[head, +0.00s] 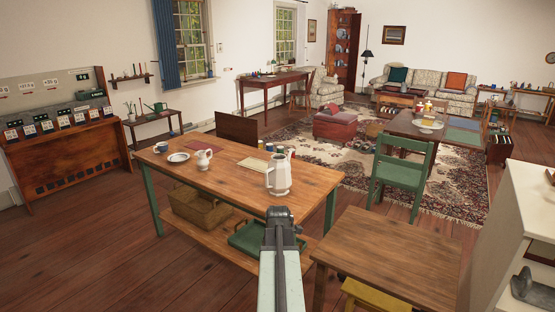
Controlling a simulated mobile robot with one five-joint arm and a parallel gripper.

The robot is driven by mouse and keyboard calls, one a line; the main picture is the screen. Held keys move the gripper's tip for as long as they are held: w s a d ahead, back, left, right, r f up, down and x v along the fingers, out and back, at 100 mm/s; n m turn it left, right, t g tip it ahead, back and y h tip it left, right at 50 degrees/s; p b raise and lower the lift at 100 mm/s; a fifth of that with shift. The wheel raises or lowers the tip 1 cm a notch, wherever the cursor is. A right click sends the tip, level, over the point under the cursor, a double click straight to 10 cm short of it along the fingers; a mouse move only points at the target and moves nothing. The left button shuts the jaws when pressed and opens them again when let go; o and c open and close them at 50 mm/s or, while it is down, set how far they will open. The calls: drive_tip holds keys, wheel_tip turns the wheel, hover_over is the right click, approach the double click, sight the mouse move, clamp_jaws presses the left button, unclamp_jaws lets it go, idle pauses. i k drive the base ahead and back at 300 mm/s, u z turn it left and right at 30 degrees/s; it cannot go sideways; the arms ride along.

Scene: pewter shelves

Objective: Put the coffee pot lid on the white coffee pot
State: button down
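A tall white pot with a handle on its left, which looks like the coffee pot (280,178), stands upright near the right end of the wooden table (185,183). A smaller white pot (204,158) with reddish marks stands further left on the same table. I cannot make out a separate coffee pot lid. My gripper (281,213) is dark and shows from behind at the end of my arm. In the picture it lies just below the tall pot, overlapping the table's front edge. Its fingertips are too hidden to tell whether they are open or hold anything.
A saucer (178,157), a cup (162,147), a woven mat (247,175) and small jars (270,147) share the table. A basket (199,208) and a green tray (247,240) sit on its lower shelf. A bare brown table (385,248) and white shelf (510,230) stand right.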

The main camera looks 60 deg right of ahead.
sight(279, 158)
drive_tip(key=u, duration=0.05)
drive_tip(key=i, duration=2.15)
drive_tip(key=z, duration=0.05)
